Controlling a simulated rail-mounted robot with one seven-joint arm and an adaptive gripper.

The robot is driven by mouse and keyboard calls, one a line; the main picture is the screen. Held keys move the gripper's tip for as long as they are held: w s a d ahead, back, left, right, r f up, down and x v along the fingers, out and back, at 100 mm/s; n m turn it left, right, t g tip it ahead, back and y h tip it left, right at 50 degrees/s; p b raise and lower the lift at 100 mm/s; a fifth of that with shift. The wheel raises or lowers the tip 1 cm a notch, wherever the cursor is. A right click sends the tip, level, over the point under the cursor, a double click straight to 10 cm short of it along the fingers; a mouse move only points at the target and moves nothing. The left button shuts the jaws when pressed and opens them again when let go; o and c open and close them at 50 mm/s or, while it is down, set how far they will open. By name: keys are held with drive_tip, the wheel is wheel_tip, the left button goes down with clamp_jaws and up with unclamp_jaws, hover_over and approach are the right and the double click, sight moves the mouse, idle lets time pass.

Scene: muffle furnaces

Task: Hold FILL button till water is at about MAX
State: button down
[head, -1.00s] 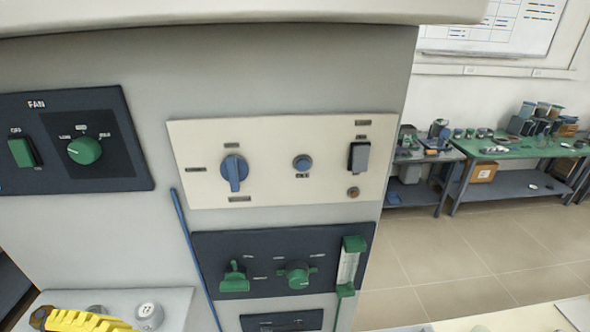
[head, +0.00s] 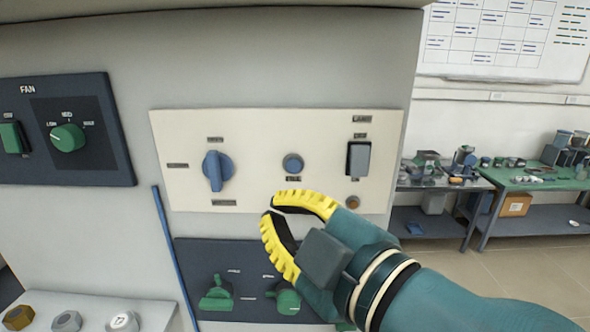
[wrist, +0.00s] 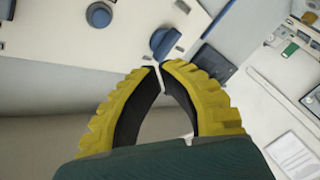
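A round blue button (head: 292,164) sits in the middle of a cream panel (head: 255,128); its label is too small to read, so I cannot confirm it is FILL. It also shows in the wrist view (wrist: 99,14). My gripper (head: 269,208), with yellow ridged fingers, is in front of the panel's lower edge, below the button and apart from it in the picture. Its fingertips meet or nearly meet, with nothing between them, as the wrist view (wrist: 160,66) also shows. No water level or MAX mark is visible.
A blue knob (head: 217,170) is left of the button and a dark rocker switch (head: 358,158) right of it. An orange-brown round part (head: 352,202) is below the switch. A dark panel (head: 200,262) with green controls lies below, partly covered by my arm. The FAN panel (head: 90,168) is left.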

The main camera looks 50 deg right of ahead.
sight(273, 168)
drive_tip(key=shift+w+d+p, duration=0.7)
drive_tip(key=shift+w+d, duration=0.75)
drive_tip(key=shift+d, duration=0.2)
drive_tip(key=shift+w+d+p, duration=0.65)
drive_tip(key=shift+w+d, duration=0.75)
drive_tip(key=shift+d, duration=0.25)
drive_tip(key=shift+w+d, duration=0.3)
drive_tip(key=shift+d, duration=0.05)
drive_tip(key=shift+w+d+p, duration=0.3)
drive_tip(key=shift+d+p, duration=0.05)
drive_tip(key=shift+p, duration=0.05)
drive_tip(key=shift+a, duration=0.1)
idle(2.1)
drive_tip(key=shift+s+a+b, duration=0.4)
drive_tip(key=shift+s+a, duration=0.2)
